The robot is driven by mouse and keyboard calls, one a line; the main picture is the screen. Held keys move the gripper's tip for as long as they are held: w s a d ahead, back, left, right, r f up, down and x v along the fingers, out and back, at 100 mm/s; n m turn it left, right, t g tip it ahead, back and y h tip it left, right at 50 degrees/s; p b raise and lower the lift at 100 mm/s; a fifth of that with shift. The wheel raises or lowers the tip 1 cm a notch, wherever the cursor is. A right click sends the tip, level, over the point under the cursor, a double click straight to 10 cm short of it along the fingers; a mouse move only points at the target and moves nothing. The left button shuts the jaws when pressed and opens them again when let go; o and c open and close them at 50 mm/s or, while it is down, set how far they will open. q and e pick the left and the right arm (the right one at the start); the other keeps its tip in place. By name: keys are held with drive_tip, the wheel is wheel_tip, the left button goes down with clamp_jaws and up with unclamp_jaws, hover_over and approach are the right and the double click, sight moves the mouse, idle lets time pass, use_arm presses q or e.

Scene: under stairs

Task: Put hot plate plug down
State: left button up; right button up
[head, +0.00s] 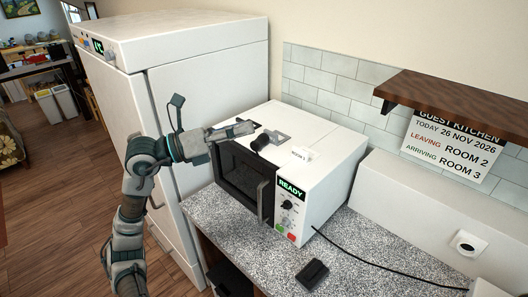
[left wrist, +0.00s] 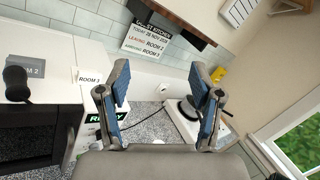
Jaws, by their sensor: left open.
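My left gripper (head: 238,131) is above the front left of the white microwave (head: 316,153). In the left wrist view its two fingers (left wrist: 160,70) stand wide apart with nothing between them. The white hot plate (left wrist: 188,122) with a dark round top stands on the counter beyond the fingers. I cannot pick out its plug with certainty. A black cable (head: 385,267) runs along the counter to the right. A white wall socket (head: 467,243) is above it. My right gripper is not in view.
A black knobbed object (head: 261,142) and a grey plate (head: 278,137) are on the microwave top. A black box (head: 312,272) lies on the speckled counter (head: 358,252). A tall white fridge (head: 200,75) stands left. A wooden shelf (head: 455,98) juts out above.

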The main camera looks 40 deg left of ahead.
use_arm(q)
drive_tip(key=w+a+f+n+y, duration=0.2)
drive_tip(key=a+f+y, duration=0.2)
drive_tip(key=f+y, duration=0.15)
drive_tip(key=n+g+y+b, duration=0.1)
drive_tip(key=n+g+y, duration=0.15)
drive_tip(key=y, duration=0.25)
approach(257, 140)
drive_tip(key=p+x, duration=0.3)
drive_tip(key=x, duration=0.2)
drive_tip(key=shift+w+a+f, duration=0.1)
drive_tip(key=shift+w+f, duration=0.1)
drive_tip(key=shift+w, duration=0.05)
drive_tip(key=p+x, duration=0.2)
drive_tip(key=x, duration=0.2)
drive_tip(key=shift+w, duration=0.2)
drive_tip(key=shift+w+f, duration=0.15)
clamp_jaws()
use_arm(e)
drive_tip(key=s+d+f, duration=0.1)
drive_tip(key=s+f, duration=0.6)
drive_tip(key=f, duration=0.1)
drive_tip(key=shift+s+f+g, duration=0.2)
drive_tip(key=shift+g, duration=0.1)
